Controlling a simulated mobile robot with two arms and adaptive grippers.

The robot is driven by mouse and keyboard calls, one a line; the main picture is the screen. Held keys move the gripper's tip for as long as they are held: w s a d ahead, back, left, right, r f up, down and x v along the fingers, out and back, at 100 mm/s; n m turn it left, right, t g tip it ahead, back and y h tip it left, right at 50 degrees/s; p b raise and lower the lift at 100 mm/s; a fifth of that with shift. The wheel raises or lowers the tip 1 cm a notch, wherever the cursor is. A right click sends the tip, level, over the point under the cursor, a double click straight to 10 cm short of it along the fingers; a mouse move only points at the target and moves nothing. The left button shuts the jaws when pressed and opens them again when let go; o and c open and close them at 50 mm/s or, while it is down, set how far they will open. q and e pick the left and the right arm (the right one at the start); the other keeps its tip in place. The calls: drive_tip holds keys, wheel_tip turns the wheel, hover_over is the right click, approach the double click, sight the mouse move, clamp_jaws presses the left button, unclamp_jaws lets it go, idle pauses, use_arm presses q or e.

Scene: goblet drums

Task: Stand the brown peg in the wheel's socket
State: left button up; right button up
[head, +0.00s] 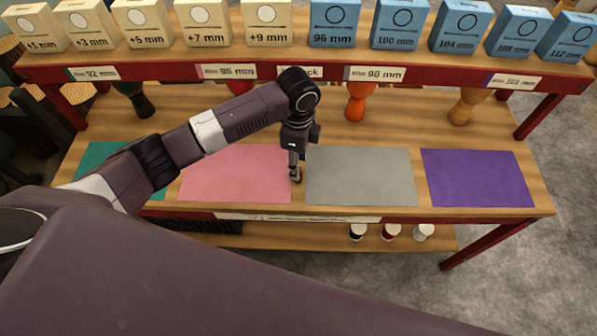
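I see no brown peg and no wheel with a socket in the head view. My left gripper (296,172) points down over the lower wooden shelf, between the pink mat (235,174) and the grey mat (361,177). A small brownish bit shows at its fingertips, too small to tell what it is. I cannot tell whether the fingers are open or shut. My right gripper is out of view.
Teal (97,157) and purple (477,178) mats flank the others. Goblet drums, dark green (136,101), orange (358,101) and tan (467,106), stand behind. Cream boxes (205,23) and blue boxes (400,24) line the upper shelf (290,55). Small spools (391,232) sit below.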

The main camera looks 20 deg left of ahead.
use_arm(q)
drive_tip(key=shift+f, duration=1.7)
drive_tip(key=shift+c, duration=0.3)
clamp_jaws()
